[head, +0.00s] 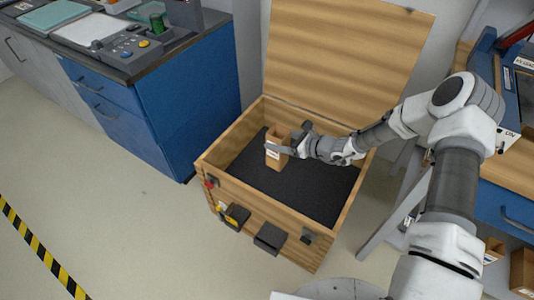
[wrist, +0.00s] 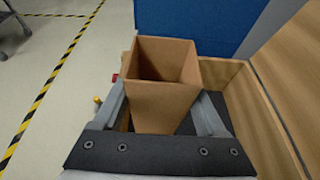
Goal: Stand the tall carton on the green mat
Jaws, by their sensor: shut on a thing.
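The tall carton (head: 276,158) is a brown, open-topped box with a pale label, upright inside the open wooden chest (head: 329,236). My gripper (head: 283,146) reaches in from the right and is shut on it. In the wrist view the carton (wrist: 165,95) stands between the two fingers of my gripper (wrist: 163,108), and its hollow top faces the camera. I cannot tell whether its base touches the chest's dark floor (head: 310,190).
The chest walls surround the carton, and the raised lid (head: 345,55) stands behind. The floor (head: 110,200) at left is clear.

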